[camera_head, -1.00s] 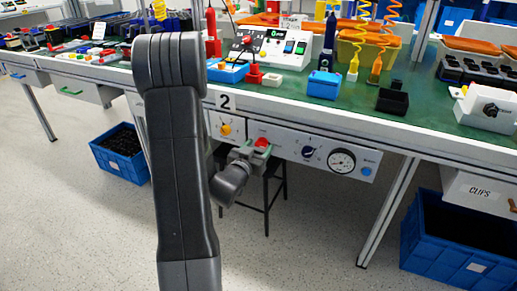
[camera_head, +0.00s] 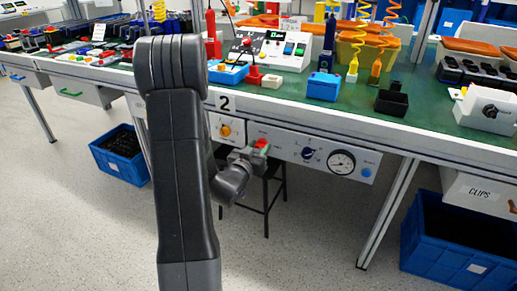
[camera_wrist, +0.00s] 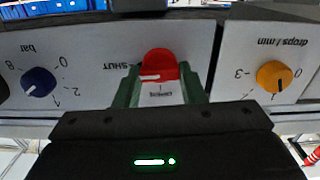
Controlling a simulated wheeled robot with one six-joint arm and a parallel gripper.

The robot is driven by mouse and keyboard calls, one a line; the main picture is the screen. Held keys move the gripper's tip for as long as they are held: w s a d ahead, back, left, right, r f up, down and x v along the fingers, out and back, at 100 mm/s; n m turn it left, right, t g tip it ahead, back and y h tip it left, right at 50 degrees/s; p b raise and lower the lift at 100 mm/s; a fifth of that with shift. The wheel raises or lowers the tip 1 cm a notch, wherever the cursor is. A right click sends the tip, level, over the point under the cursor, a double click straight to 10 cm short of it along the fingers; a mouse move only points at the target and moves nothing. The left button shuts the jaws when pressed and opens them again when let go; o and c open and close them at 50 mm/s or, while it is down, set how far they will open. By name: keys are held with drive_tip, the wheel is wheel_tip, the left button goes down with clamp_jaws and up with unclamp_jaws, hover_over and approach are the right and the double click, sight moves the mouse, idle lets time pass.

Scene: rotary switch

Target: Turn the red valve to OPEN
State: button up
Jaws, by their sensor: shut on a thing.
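The red valve (camera_wrist: 158,66) is a round knob on the grey panel under the bench. It also shows in the head view (camera_head: 262,143). My gripper (camera_wrist: 160,88) has one green finger on each side of the valve and is shut on it. The wrist view is upside down. The word SHUT is printed left of the knob there, and a white mark on the knob lies on its lower left part. The OPEN lettering cannot be made out; the fingers and gripper body hide part of the panel around the knob.
A yellow knob (camera_wrist: 273,76) and a blue knob (camera_wrist: 38,81) flank the valve. A gauge (camera_head: 341,162) and a blue button (camera_head: 367,172) are farther right. The bench edge overhangs the panel. A dark stool (camera_head: 268,190) stands below.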

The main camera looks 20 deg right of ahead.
drive_tip(key=n, duration=0.4)
drive_tip(key=shift+n+p, duration=0.3)
drive_tip(key=shift+n, duration=0.1)
drive_tip(key=n+p, duration=0.1)
drive_tip(key=n, duration=0.3)
drive_tip(key=shift+a, duration=0.1)
drive_tip(key=n+p, duration=0.1)
drive_tip(key=n, duration=0.4)
drive_tip(key=shift+w, duration=0.1)
drive_tip(key=shift+f+n+p, duration=0.15)
drive_tip(key=shift+n+p, duration=0.65)
drive_tip(key=shift+n, duration=0.9)
drive_tip(key=o, duration=1)
drive_tip(key=shift+a, duration=0.15)
drive_tip(key=p+v, duration=0.1)
drive_tip(key=v, duration=1.2)
drive_tip(key=shift+s+a, duration=0.25)
